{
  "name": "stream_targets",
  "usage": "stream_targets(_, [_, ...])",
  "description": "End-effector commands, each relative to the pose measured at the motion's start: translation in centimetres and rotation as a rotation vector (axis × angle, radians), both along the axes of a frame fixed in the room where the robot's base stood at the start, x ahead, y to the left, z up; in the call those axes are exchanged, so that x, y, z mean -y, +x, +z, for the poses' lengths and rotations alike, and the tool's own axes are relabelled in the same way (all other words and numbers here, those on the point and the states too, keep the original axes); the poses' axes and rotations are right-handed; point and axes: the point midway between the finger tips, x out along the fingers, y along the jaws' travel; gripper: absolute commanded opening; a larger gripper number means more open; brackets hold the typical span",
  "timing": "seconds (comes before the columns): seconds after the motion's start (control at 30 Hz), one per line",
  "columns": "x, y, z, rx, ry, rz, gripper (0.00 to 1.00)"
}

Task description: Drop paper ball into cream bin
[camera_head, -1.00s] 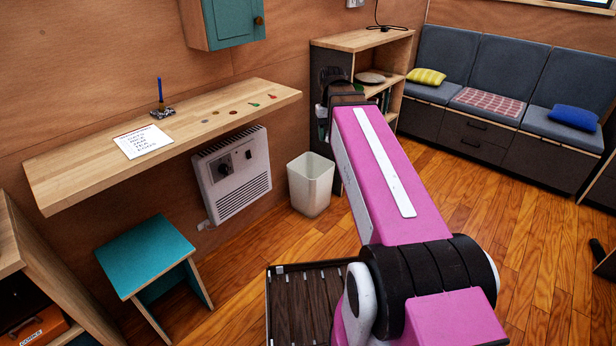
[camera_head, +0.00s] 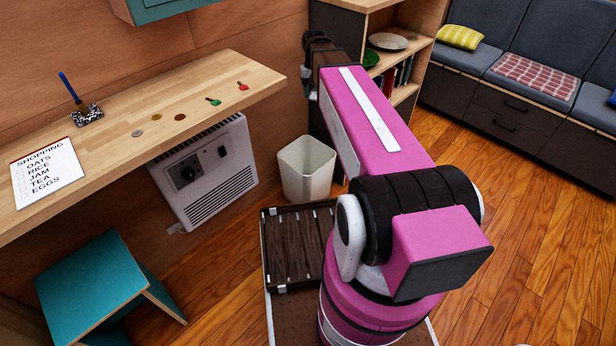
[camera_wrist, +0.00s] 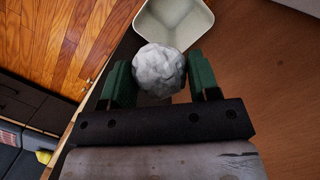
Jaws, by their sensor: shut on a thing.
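The crumpled white paper ball (camera_wrist: 159,69) is between the green fingers of my gripper (camera_wrist: 160,82) in the wrist view. My gripper is shut on it. The cream bin (camera_wrist: 178,22) shows beyond the ball in the wrist view, and the ball covers part of its near side. In the head view the cream bin (camera_head: 307,168) stands upright on the floor, and its visible inside looks empty. My gripper (camera_head: 310,82) is up near the shelf in the head view, above and beyond the bin. The ball cannot be made out there.
A white heater (camera_head: 205,172) hangs on the wall left of the bin, below a wooden wall desk (camera_head: 110,140). An open shelf unit (camera_head: 345,22) stands behind my arm. A teal stool (camera_head: 95,285) is at the lower left. The wooden floor at right is clear.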

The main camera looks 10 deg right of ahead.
Motion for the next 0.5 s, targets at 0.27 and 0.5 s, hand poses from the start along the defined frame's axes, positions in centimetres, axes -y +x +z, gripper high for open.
stream_targets(0.27, [0.0,4.4,-10.6,-0.004,0.001,-0.037,0.34])
stream_targets(0.5, [0.0,6.5,-20.2,-0.005,0.000,-0.071,0.34])
